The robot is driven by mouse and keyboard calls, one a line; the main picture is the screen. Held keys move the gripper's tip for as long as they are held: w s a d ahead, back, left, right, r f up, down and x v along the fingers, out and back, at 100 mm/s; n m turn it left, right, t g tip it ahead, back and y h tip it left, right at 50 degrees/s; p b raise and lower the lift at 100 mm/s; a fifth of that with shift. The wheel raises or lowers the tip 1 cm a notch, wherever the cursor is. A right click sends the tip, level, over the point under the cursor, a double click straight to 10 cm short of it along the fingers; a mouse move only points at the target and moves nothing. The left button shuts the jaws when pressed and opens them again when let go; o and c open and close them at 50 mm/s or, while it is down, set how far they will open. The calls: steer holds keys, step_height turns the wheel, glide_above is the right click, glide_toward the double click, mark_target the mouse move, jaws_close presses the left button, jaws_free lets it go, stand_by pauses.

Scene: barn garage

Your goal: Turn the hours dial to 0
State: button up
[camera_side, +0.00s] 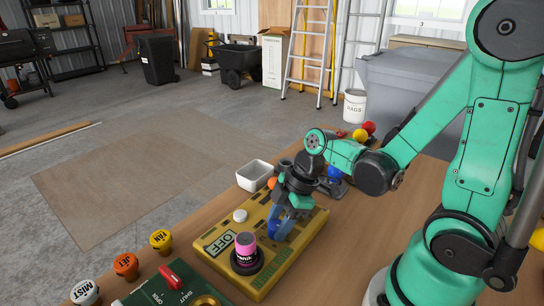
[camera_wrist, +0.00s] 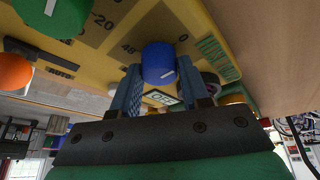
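No hours label is readable. My gripper (camera_wrist: 158,72) has one finger on each side of the dial, with small gaps showing. In the side view, my gripper (camera_side: 284,222) reaches down over the yellow panel (camera_side: 265,272), partly covering the blue dial (camera_side: 273,230).
A pink-topped black dial (camera_side: 245,245) and a white knob (camera_side: 239,215) stand nearby on the panel. A green panel with a red switch (camera_side: 174,275) lies in front. A white bin (camera_side: 254,175) sits behind. A green knob (camera_wrist: 55,14) shows in the wrist view.

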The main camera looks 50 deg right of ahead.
mark_target(279, 221)
steer(key=o, duration=0.4)
steer(key=shift+o, duration=0.2)
steer(key=shift+r, duration=0.1)
steer(key=shift+v, duration=2.75)
steer(key=m, duration=0.1)
steer(key=m+h, duration=0.1)
steer(key=m, duration=0.1)
steer(key=r+m+t, duration=0.1)
steer(key=shift+w+a+r+h, duration=0.1)
steer(key=shift+w+a+h, duration=0.15)
steer(key=shift+w+h, duration=0.15)
steer(key=m, duration=0.1)
steer(key=r+m+t, duration=0.1)
steer(key=m, duration=0.1)
steer(key=w+m+t+h, duration=0.1)
steer(key=shift+a+r, duration=0.25)
steer(key=shift+r, duration=0.1)
steer(key=m, duration=0.1)
steer(key=r+m+t, duration=0.1)
steer(key=m, duration=0.1)
steer(key=shift+w+a+r+h, duration=0.25)
steer(key=shift+r+h, duration=0.05)
steer(key=shift+h, duration=0.1)
